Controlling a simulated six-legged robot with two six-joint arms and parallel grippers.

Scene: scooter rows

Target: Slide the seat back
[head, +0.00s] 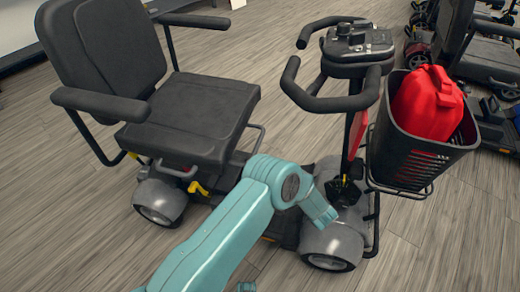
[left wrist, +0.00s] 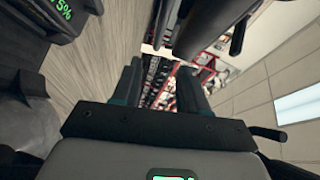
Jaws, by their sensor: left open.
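The scooter's black padded seat (head: 190,115) is in the head view at left, with an upright backrest (head: 100,45) and two armrests. A yellow lever-like part (head: 198,188) shows below its front edge, beside a grey bar. My teal left arm rises from the bottom and bends down near the scooter's floor, between seat and steering column (head: 357,120). The left gripper is hard to make out there. In the left wrist view my left gripper (left wrist: 160,88) is open, its two fingers apart with nothing between them. It is apart from the seat. My right gripper is not in view.
The handlebars (head: 340,60) stand right of the seat. A black basket (head: 425,150) on the scooter's front holds a red object (head: 428,102). More scooters (head: 485,60) stand at the upper right. The wooden floor is clear at the left and lower right.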

